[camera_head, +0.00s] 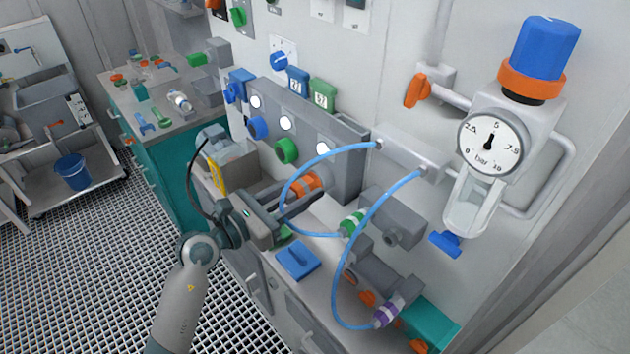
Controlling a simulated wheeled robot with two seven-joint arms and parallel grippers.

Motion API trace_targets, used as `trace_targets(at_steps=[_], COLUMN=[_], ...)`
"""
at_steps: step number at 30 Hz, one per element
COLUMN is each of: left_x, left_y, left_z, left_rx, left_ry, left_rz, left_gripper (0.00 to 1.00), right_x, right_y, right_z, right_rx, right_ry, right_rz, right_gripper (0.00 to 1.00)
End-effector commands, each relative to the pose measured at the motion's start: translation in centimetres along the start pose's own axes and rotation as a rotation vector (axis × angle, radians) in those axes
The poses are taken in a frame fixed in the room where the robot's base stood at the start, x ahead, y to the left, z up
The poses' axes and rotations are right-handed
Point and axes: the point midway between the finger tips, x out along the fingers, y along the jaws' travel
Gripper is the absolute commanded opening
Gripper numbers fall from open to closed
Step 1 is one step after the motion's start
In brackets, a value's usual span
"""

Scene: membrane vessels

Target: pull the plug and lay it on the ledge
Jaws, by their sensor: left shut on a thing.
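My left gripper (294,202) reaches in from the lower left, its fingers pointing right. It is shut on an orange-ringed plug (307,183) in front of the grey panel. The fingers partly cover the plug, and I cannot tell whether it is still seated. Two more ringed plugs, one green (352,223) and one purple (389,311), have blue hoses and sit by grey blocks to the right. The light grey ledge (322,290) runs below the panel and under my gripper. My right gripper is not in view.
A blue flat block (297,258) lies on the ledge below my gripper. Blue hoses (300,172) loop close to the gripper's right. A pressure gauge (491,142) hangs at the right. A teal block (432,319) stands at the ledge's right end. A teal cabinet (165,165) stands left.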

Motion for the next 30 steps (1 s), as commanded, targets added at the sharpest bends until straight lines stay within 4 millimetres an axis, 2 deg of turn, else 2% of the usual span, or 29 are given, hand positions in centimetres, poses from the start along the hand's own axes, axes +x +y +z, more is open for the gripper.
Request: trace_targets(at_steps=[30], left_x=[-3.2], left_y=[0.0], left_z=[0.0], left_rx=[0.001], left_ry=[0.000], left_rz=[0.001], left_gripper=[0.00], right_x=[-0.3], right_y=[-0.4], right_z=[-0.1], right_rx=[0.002], right_ry=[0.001], right_rz=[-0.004], right_gripper=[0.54])
